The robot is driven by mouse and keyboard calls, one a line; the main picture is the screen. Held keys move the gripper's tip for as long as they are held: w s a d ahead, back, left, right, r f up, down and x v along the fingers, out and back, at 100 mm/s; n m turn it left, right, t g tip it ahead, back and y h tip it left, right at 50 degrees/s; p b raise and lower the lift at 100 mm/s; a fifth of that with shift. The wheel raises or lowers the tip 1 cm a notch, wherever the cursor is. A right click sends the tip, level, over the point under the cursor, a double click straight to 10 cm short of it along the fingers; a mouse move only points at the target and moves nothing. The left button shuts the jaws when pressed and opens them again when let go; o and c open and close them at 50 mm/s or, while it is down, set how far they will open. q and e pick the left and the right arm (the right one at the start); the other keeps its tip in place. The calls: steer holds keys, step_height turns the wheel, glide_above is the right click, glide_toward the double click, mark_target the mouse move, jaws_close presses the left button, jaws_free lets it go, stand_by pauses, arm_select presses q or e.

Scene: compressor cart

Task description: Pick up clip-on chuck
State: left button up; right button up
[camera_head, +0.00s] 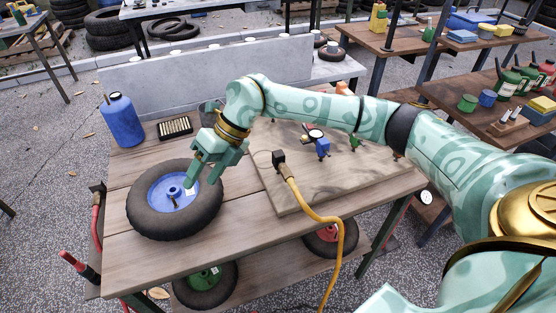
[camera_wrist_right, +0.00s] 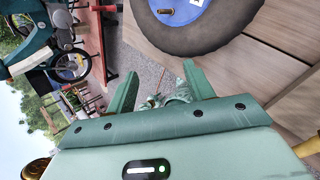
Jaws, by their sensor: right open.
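A dark block-shaped fitting with a brass part (camera_head: 279,160) sits at the end of the yellow hose (camera_head: 322,219), on the raised board. It looks like the clip-on chuck, but I cannot be sure at this size. My right gripper (camera_head: 203,180) is open and empty, above the wheel with the blue hub (camera_head: 137,205), to the left of the fitting and apart from it. In the wrist view its fingers (camera_wrist_right: 161,88) are spread with nothing between them. My left gripper is not in view.
The board (camera_head: 290,195) also carries a round gauge (camera_head: 316,134), a blue part (camera_head: 322,148) and a green part (camera_head: 355,142). A blue bottle (camera_head: 122,122) and a tray of small brass pieces (camera_head: 175,127) stand at the back left. The table's front left (camera_head: 145,262) is clear.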

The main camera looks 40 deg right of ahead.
steer(key=w+d+r+m+h, duration=0.2)
steer(key=d+h, duration=0.2)
steer(key=d, duration=0.5)
step_height(320, 180, up, 5)
steer(key=m+h, duration=0.3)
glide_above(279, 153)
steer(key=shift+m+g+h, duration=0.3)
step_height(279, 153, down, 10)
steer(key=b, duration=0.4)
steer(key=shift+s+d+f, duration=0.1)
steer(key=shift+f, duration=0.05)
step_height(279, 153, down, 6)
steer(key=b, duration=0.2)
steer(key=shift+b, duration=0.4)
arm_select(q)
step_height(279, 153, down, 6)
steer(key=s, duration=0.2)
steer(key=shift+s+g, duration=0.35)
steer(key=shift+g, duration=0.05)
arm_select(e)
steer(key=c, duration=1)
